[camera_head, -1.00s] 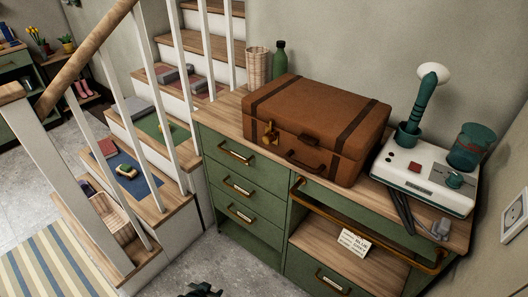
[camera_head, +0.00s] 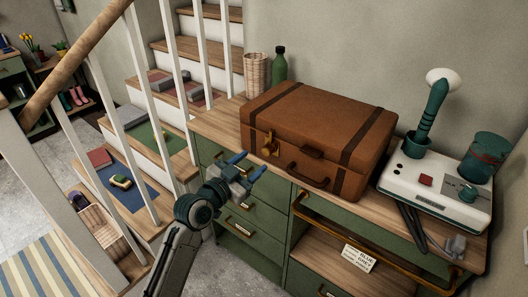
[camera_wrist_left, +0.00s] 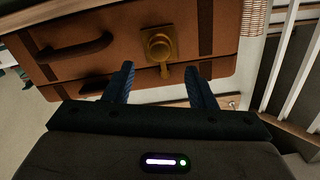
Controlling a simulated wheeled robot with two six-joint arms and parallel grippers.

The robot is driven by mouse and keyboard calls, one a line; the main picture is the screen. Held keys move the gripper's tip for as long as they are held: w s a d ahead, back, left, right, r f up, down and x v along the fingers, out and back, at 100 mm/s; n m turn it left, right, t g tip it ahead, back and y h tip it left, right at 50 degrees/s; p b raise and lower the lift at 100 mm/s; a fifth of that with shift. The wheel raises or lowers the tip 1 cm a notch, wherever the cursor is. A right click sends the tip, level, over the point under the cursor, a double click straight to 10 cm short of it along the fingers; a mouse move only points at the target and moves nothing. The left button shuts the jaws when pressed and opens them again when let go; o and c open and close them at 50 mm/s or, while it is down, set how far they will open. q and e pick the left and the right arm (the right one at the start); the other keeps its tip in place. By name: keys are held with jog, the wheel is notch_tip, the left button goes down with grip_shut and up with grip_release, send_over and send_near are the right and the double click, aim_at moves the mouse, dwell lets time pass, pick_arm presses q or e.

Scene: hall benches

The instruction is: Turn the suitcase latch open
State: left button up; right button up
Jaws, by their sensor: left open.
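The brown suitcase (camera_head: 318,135) stands closed on top of the green cabinet, with dark straps and a handle on its front. Its brass latch (camera_head: 270,144) sits on the front face near the left strap. My left gripper (camera_head: 248,165) is open and empty, in front of and slightly below the latch. My right gripper is not in view.
The green cabinet (camera_head: 256,230) has drawers and a brass rail at its front. A white appliance (camera_head: 435,185) stands right of the suitcase. A wicker basket (camera_head: 256,72) and green bottle (camera_head: 279,65) stand behind left. White stair balusters (camera_head: 160,110) rise at left.

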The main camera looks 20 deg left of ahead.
aim_at(265, 152)
pick_arm(q)
jog(key=x, duration=0.6)
jog(key=shift+w+d+p, duration=0.1)
jog(key=shift+w+p, duration=0.1)
jog(key=shift+p, duration=0.2)
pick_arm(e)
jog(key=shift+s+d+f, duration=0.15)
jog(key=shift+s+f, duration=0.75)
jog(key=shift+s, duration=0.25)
pick_arm(q)
jog(key=shift+c, duration=0.2)
jog(key=c, duration=0.9)
